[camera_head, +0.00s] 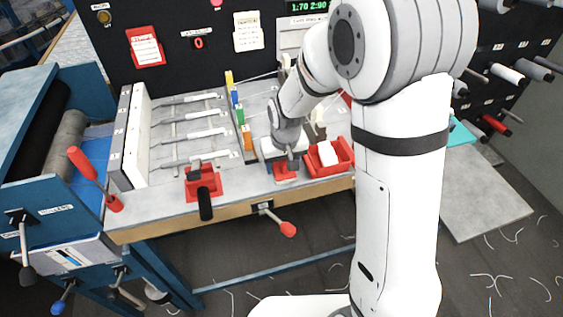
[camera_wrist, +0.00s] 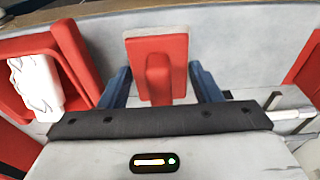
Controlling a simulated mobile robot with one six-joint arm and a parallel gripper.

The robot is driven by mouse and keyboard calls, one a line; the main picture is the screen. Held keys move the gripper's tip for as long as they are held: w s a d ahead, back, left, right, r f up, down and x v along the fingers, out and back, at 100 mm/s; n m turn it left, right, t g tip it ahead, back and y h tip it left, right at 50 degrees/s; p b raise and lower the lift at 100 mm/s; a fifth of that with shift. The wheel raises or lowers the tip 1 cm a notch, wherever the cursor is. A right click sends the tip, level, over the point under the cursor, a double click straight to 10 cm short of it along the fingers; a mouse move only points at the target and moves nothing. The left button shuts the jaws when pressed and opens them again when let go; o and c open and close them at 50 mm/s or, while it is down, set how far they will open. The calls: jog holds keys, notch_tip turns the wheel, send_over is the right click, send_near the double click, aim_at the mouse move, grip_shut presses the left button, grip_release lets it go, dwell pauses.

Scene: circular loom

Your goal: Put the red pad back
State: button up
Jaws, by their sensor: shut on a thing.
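The red pad (camera_head: 285,172) is under my gripper (camera_head: 287,160), near the front edge of the grey bench between two red holders. In the wrist view the pad (camera_wrist: 157,60) has a flat red block with a pale top edge and a raised red handle. My gripper (camera_wrist: 160,85) has its blue fingers on either side of the pad, shut on it. Whether the pad touches the bench or hangs just above it, I cannot tell. The gripper's body hides part of the pad in the head view.
A red tray (camera_head: 345,166) with a white cloth-like item (camera_head: 327,153) stands just right of the pad. A red bracket (camera_head: 203,185) with a black handle is to the left. Slotted rails and coloured tabs (camera_head: 240,113) lie behind. A red-knobbed lever (camera_head: 288,229) sticks out below the front edge.

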aim_at(285, 165)
jog(key=shift+s, duration=0.1)
jog(key=o, duration=0.7)
notch_tip(285, 165, up, 12)
jog(key=s, duration=0.2)
jog(key=s+d+r+m, duration=0.1)
jog(key=s+d, duration=0.3)
jog(key=s, duration=0.1)
jog(key=s+d+r+m+t, duration=0.1)
jog(key=s+d, duration=0.4)
jog(key=s, duration=0.1)
jog(key=s+d+r+m+b, duration=0.1)
jog(key=s+d+r, duration=0.1)
jog(key=s+d, duration=0.3)
jog(key=shift+s+d+t, duration=0.1)
jog(key=shift+s+t, duration=0.2)
jog(key=shift+s, duration=0.35)
